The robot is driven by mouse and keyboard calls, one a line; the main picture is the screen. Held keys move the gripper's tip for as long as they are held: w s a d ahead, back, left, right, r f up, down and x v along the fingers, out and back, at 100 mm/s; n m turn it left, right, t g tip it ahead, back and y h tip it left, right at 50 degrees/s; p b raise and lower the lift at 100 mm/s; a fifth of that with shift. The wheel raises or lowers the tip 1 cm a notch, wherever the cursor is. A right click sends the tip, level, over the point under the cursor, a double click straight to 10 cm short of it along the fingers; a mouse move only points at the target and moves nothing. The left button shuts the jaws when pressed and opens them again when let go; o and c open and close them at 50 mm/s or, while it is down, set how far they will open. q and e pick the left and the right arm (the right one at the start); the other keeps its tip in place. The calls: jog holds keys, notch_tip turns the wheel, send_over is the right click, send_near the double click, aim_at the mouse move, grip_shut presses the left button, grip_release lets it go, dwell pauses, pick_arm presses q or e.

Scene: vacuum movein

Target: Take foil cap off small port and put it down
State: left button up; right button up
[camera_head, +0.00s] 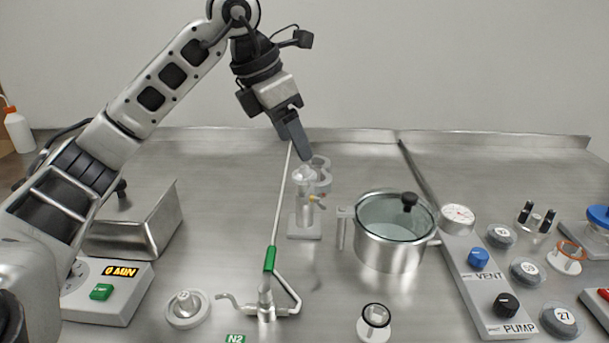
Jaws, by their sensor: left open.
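A small glass vessel (304,206) stands upright in a metal block stand (304,232) at the middle of the bench. A pale, silvery cap-like piece (304,174), which looks like the foil cap, sits at its top; its exact outline is hard to make out. My right gripper is out of view.
A lidded steel pot (388,246) stands close right of the vessel. A thin rod rises from the green-handled N2 valve (268,262) just left of it. A round white dish (187,310) holds a silvery piece. The VENT/PUMP panel (470,275) is at right. Bare bench lies behind the vessel.

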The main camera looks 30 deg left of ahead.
aim_at(298, 175)
pick_arm(q)
jog(key=shift+s+a+x, duration=0.1)
jog(key=shift+s+x, duration=0.05)
jog(key=shift+x, duration=1.25)
jog(key=shift+s+a+x, duration=0.1)
jog(key=shift+s+x, duration=0.05)
jog(key=shift+x, duration=1.2)
jog(key=shift+f, duration=0.15)
jog(key=c, duration=1.2)
